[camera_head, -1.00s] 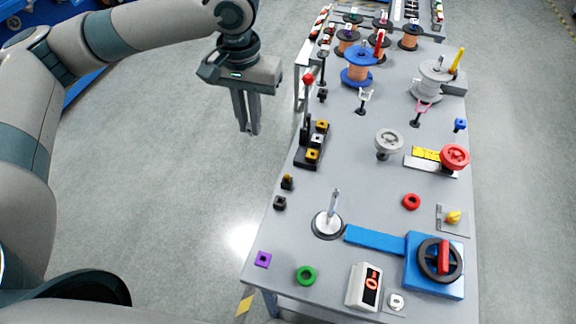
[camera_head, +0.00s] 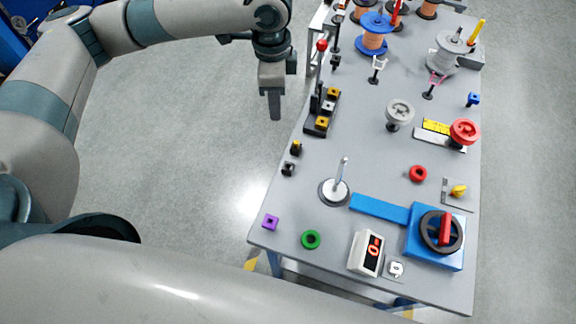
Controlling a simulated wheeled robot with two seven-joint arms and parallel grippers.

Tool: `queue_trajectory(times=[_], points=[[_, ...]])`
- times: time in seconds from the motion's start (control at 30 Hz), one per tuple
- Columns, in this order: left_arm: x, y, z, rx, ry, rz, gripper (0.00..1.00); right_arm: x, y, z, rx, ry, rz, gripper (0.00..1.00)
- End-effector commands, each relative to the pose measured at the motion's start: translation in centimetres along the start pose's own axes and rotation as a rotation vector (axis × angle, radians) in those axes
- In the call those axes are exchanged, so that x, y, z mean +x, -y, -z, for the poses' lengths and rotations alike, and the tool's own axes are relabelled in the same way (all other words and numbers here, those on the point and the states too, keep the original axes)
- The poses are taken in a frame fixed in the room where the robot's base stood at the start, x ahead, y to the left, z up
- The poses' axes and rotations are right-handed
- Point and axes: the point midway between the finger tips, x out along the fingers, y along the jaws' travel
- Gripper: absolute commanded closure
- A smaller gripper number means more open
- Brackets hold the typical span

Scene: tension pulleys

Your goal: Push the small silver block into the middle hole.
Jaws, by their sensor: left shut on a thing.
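A black rack (camera_head: 310,131) with a row of square positions lies along the table's left edge. A small silver block (camera_head: 328,105) sits at its middle position, between two yellow blocks (camera_head: 333,92) (camera_head: 322,122). How deep the silver block sits cannot be told. My left gripper (camera_head: 275,116) hangs pointing down, left of the rack and apart from it, outside the table edge in this view. Its fingers are together and overlap from here; whatever is between them is hidden. My right gripper is not in view.
A red-knobbed lever (camera_head: 322,45) rises at the rack's far end.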

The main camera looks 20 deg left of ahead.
Motion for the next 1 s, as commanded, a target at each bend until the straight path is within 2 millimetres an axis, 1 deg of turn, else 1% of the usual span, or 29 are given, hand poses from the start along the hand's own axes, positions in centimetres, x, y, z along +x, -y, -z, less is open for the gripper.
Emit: queue_trajectory(times=[0.1, 0.57, 1.0], points=[[1.0, -0.1, 0.3, 0.179, 0.001, -0.002, 1.0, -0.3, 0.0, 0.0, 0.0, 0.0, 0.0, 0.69], [4.7, -0.6, 1.4, 0.885, 0.002, -0.002, 1.0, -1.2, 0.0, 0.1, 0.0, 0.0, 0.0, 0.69], [8.3, -1.5, 2.3, 1.561, 0.004, -0.002, 1.0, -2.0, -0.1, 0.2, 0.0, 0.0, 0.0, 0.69]])
